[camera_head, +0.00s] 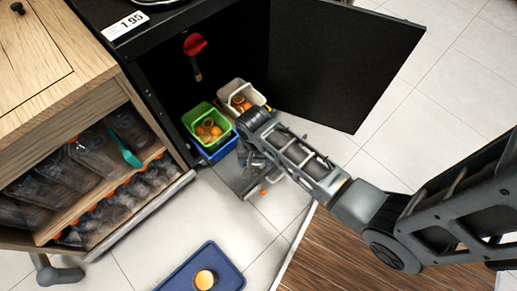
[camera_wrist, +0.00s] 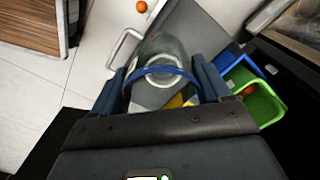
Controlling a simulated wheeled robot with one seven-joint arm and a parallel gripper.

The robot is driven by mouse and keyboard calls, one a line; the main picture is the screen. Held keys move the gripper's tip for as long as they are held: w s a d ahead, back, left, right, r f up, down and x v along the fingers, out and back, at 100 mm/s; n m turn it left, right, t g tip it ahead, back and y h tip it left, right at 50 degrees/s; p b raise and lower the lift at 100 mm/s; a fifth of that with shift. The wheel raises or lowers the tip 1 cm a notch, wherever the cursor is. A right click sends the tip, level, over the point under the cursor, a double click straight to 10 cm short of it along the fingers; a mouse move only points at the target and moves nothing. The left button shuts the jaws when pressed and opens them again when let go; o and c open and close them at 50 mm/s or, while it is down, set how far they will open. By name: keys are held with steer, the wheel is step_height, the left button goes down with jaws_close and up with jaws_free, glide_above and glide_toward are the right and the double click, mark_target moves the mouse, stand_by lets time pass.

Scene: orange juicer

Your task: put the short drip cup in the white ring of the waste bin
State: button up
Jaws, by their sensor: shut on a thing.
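My gripper (camera_wrist: 160,85) is shut on a clear cup with a blue rim (camera_wrist: 160,69), which looks like the short drip cup. The cup sits between the two fingers in the wrist view, over a grey panel. In the head view my gripper (camera_head: 250,150) is in front of the open black cabinet, at the colored bins, and its wrist hides part of the cup.
A green bin (camera_head: 196,114) and a white bin (camera_head: 228,88) hold oranges, with a blue bin (camera_head: 222,154) beside them. The cabinet door (camera_head: 350,60) stands open at right. A blue tray (camera_head: 175,283) bears an orange cup (camera_head: 205,280).

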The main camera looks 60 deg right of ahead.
steer(key=f+b, duration=0.1)
steer(key=s+f+m+b, duration=0.1)
steer(key=f, duration=0.1)
steer(key=s+d+f+m+b, duration=0.1)
steer(key=shift+f, duration=0.25)
steer(key=shift+w+d+f+b, duration=0.15)
steer(key=shift+b, duration=0.2)
steer(key=w+d+f+b, duration=0.2)
steer(key=d+f, duration=0.1)
steer(key=w+d+f+b, duration=0.2)
steer(key=d+f+b, duration=0.1)
steer(key=f, duration=0.1)
steer(key=w+d+f+b, duration=0.2)
steer(key=d+f+b, duration=0.1)
steer(key=shift+w+f, duration=0.25)
steer(key=shift+f, duration=0.1)
steer(key=shift+r, duration=0.1)
steer(key=o, duration=1.1)
